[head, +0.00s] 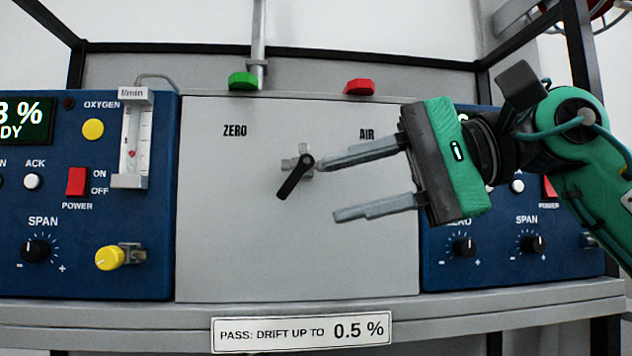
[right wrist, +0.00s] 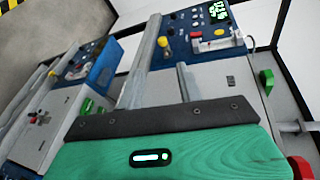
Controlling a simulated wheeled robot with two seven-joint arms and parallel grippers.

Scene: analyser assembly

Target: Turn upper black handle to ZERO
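The black handle (head: 295,176) sits on the grey panel (head: 230,230) between the words ZERO, at upper left, and AIR, at upper right. Its arm slants from the pivot down to the left. My right gripper (head: 328,190) comes in from the right and is open, with nothing between its fingers. Its upper fingertip appears close to the handle's pivot on the right; I cannot tell whether they touch. Its lower fingertip is lower right of the handle. The open gripper also shows in the right wrist view (right wrist: 168,42), where I cannot make out the handle. My left gripper is out of view.
A green knob (head: 242,81) and a red knob (head: 360,87) stand above the panel. Blue control units flank it; the left one has a yellow knob (head: 110,258) and flowmeter (head: 133,140). A ledge with a sign (head: 300,331) runs below. The panel's lower left is clear.

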